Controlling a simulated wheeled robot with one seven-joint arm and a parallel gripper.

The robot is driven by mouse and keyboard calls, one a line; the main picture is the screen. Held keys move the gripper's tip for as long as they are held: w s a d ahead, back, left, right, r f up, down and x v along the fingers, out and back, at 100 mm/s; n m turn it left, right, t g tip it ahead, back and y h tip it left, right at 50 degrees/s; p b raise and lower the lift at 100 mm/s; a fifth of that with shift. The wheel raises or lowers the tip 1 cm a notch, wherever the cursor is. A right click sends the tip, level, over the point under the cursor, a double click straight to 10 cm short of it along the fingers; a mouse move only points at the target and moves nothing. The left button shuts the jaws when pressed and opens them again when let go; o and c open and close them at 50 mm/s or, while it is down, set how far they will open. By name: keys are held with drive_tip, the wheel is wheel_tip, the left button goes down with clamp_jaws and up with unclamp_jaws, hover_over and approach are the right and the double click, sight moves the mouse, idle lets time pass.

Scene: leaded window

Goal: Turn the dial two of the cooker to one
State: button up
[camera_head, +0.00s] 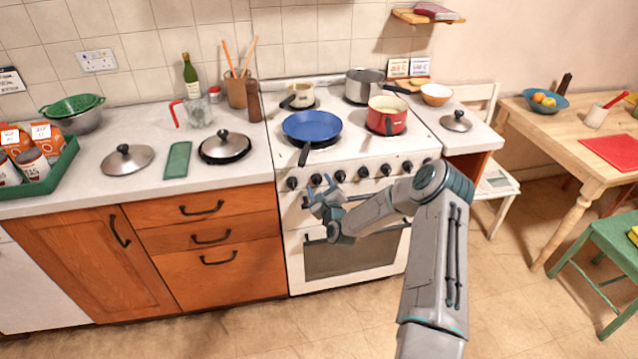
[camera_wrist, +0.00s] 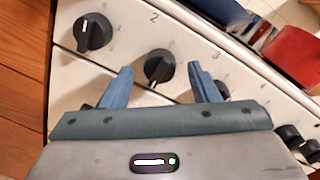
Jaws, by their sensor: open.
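The white cooker (camera_head: 352,262) has a row of black dials along its front panel. In the wrist view, dial two (camera_wrist: 158,65), below the printed "2", is between the two blue fingers of my gripper (camera_wrist: 160,70). Its white pointer mark faces the lower edge of the picture. In the head view, my open gripper (camera_head: 319,190) is at the panel's left part and partly hides the dials there.
A blue pan (camera_head: 311,126) stands on the hob, its handle reaching over the front edge above my gripper. A red pot (camera_head: 387,116) stands to its right. The oven door handle runs below the dials. Orange drawers (camera_head: 205,240) adjoin on the left; floor in front is clear.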

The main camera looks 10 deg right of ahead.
drive_tip(key=shift+w, duration=0.45)
drive_tip(key=c, duration=1)
